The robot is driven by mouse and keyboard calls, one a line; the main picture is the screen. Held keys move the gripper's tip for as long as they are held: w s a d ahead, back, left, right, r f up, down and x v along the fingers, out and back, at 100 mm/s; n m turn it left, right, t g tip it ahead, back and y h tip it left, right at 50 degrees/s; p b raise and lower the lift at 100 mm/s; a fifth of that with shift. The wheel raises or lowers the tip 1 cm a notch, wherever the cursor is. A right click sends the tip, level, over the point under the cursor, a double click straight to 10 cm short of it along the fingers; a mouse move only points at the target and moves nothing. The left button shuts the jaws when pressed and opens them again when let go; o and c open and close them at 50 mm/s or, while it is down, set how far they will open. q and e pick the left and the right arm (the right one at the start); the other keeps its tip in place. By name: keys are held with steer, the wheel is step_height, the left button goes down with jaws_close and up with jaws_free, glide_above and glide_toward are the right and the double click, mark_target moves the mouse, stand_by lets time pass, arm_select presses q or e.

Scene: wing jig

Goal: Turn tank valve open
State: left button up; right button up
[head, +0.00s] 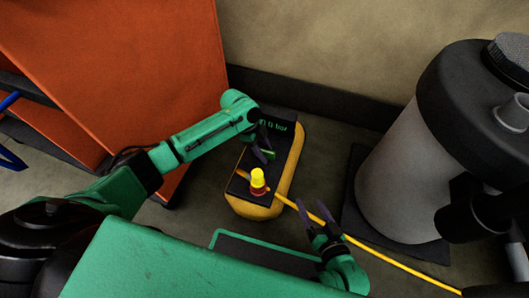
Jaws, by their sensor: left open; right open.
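A yellow tank (294,165) with a dark top panel lies on the floor in the middle of the head view. A yellow knob on a red collar (258,178), apparently the valve, stands on its near end. Green lettering ending in "bar" (273,126) shows at the far end. My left gripper (264,154) is open over the panel, just beyond the knob and apparently apart from it. My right gripper (323,229) is open and empty, to the right of and nearer than the tank. The knob's turn position cannot be told.
A yellow hose (370,250) runs from the tank's near end to the lower right. A large grey vessel (405,165) stands on a dark mat at the right. A tall orange panel (130,70) stands at the left. A wall (360,45) closes the back.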

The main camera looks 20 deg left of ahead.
arm_select(q)
jaws_close()
steer(key=shift+r, duration=0.1)
